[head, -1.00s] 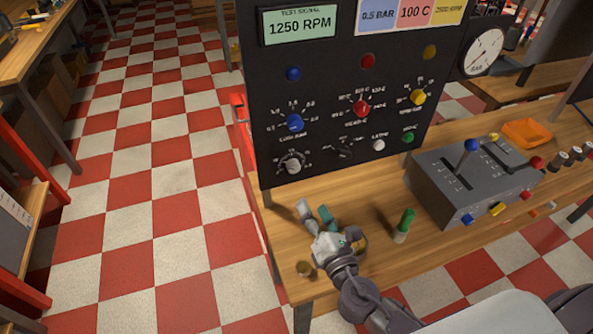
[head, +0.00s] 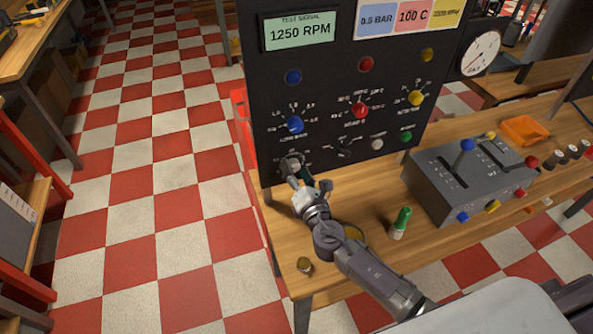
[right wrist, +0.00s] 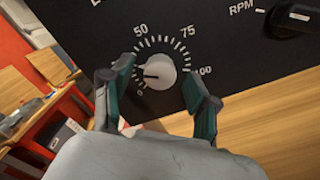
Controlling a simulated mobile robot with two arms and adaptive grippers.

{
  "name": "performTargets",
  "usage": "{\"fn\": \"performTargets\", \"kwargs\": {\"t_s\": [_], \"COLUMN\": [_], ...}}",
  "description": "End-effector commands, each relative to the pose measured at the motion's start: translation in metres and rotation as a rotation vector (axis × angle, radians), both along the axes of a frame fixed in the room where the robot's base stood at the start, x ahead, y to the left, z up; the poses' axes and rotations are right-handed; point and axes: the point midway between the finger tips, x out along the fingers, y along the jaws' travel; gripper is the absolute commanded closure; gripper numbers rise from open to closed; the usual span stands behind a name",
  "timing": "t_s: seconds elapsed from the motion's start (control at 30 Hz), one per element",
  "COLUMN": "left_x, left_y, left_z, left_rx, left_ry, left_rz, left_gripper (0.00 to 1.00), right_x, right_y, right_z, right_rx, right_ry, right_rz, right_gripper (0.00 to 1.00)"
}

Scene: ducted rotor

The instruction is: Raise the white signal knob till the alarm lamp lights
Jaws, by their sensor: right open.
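The white signal knob (right wrist: 158,72) sits low on the black panel, inside a dial marked 50, 75 and 100. Its pointer faces left, near the low end of the scale. In the head view the knob (head: 291,163) is partly covered by my right gripper (head: 307,181). In the right wrist view my right gripper (right wrist: 160,88) is open, with one finger on each side of the knob and gaps between. The display (head: 299,32) reads 1250 RPM. A blue lamp (head: 293,77), a red lamp (head: 366,64) and a yellow lamp (head: 427,54) show no clear glow. I cannot tell which is the alarm lamp.
Blue (head: 295,124), red (head: 360,110) and yellow (head: 415,97) knobs sit above on the panel. A green-topped cylinder (head: 400,222) and a grey lever box (head: 455,180) stand on the bench to the right. A small round piece (head: 304,265) lies near the front edge.

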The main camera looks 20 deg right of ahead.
Motion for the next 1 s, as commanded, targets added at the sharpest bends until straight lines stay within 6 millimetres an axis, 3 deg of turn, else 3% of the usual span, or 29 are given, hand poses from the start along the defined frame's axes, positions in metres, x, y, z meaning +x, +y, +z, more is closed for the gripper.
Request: {"fn": "performTargets", "kwargs": {"t_s": [0.03,0.4,0.73,1.0], "left_x": [0.0,0.0,0.0,0.0], "left_y": [0.0,0.0,0.0,0.0], "left_z": [0.0,0.0,-0.006,-0.023], "left_rx": [0.0,0.0,0.0,0.0], "left_ry": [0.0,0.0,0.0,0.0], "left_rz": [0.0,0.0,0.0,0.0], "left_gripper": [0.4,0.4,0.4,0.4], "right_x": [0.0,0.0,0.0,0.0], "right_y": [0.0,0.0,0.0,0.0], "right_z": [0.0,0.0,-0.002,-0.003], "right_rx": [0.0,0.0,0.052,0.23], "right_ry": [0.0,0.0,0.002,0.005], "right_rz": [0.0,0.0,-0.001,-0.001], "right_gripper": [0.4,1.0,1.0,1.0]}}
